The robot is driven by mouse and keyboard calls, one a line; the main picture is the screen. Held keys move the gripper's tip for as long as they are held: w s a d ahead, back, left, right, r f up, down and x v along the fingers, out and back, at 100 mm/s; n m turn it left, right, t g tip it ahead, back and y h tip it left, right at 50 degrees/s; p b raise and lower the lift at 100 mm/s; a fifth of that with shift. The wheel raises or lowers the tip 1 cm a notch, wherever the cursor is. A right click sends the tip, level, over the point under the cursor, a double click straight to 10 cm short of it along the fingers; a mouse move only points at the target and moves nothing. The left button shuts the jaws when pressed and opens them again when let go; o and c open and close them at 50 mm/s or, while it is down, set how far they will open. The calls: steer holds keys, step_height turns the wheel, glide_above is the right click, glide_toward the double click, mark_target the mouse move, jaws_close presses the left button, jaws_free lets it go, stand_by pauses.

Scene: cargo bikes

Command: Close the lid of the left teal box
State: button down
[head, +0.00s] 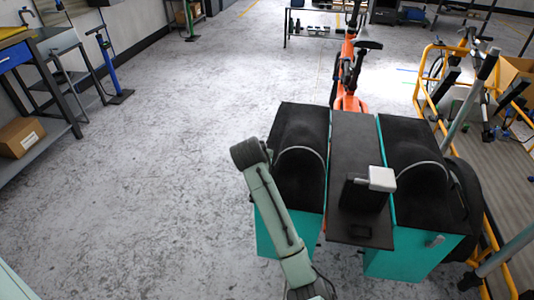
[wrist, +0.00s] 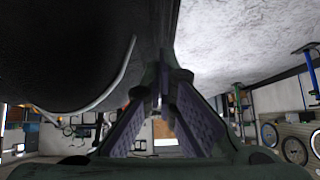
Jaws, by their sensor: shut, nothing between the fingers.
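The left teal box (head: 284,232) hangs on the left side of the orange cargo bike (head: 348,102). Its top is black (head: 303,122), with a curved silver bar across it; I cannot tell how far its lid is open. My arm crosses in front of this box and hides part of its left side. In the wrist view my gripper (wrist: 161,104) is shut and empty. A large black surface (wrist: 60,60) with a curved silver bar (wrist: 112,88) lies close on its left. The head view does not show the gripper's fingers clearly.
A similar right teal box (head: 408,258) stands beyond the black middle rack (head: 352,135), which carries a white-and-black block (head: 381,179). A yellow-framed cargo platform (head: 487,178) is close on the right. The floor (head: 150,190) to the left is clear.

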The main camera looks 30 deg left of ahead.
steer(key=shift+a+f, duration=0.25)
steer(key=shift+f, duration=0.45)
